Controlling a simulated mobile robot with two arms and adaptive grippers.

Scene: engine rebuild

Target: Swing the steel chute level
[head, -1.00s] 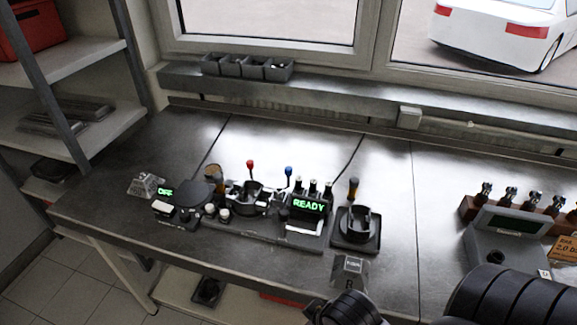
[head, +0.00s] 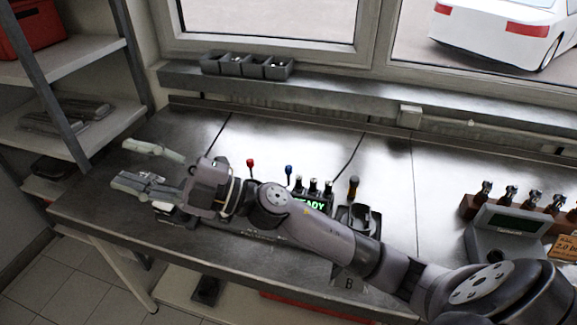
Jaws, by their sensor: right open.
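My right gripper (head: 122,164) is open at the left end of the bench, its two pale fingers spread apart and pointing left. No object shows between the fingers. My right arm stretches from the lower right across the bench and covers most of the machine there. I cannot make out the steel chute; the machine's middle is hidden behind the arm. A red-knobbed lever (head: 250,163) and a blue-knobbed lever (head: 288,169) stick up behind the arm. A green lit display (head: 314,205) reading READY is partly covered. My left gripper is not in view.
A dark holder (head: 366,219) with an amber-handled tool (head: 353,187) stands right of the display. A grey console (head: 506,230) and a wooden rack (head: 467,207) are at the right. Grey bins (head: 250,69) sit on the sill. The bench behind the machine is clear.

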